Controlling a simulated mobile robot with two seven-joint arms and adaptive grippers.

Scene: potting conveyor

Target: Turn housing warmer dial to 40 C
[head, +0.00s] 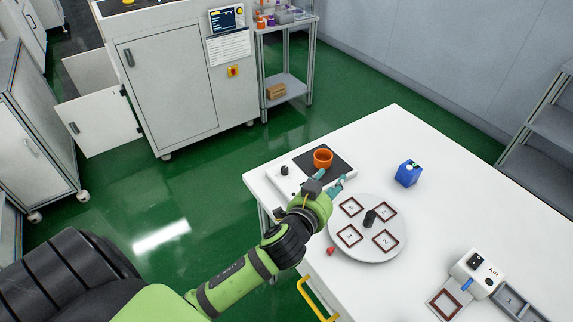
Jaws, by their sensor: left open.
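A low white unit with a dark top plate (335,163), which looks like the housing warmer, sits near the table's far left corner. An orange cup-shaped part (322,157) stands on the plate. A small black knob (285,170), which looks like the dial, is on the unit's white left part; its setting is too small to read. My left gripper (332,180) is open, with teal fingertips by the unit's front edge, right of the knob and apart from it. Nothing shows between its fingers. My right gripper is not in view.
A round white disc (367,252) with several framed squares and a black centre post lies just right of my left gripper. A blue box (408,173) stands behind it. A white device marked AIR (477,272) is at the front right. A red cone (331,251) lies near the disc.

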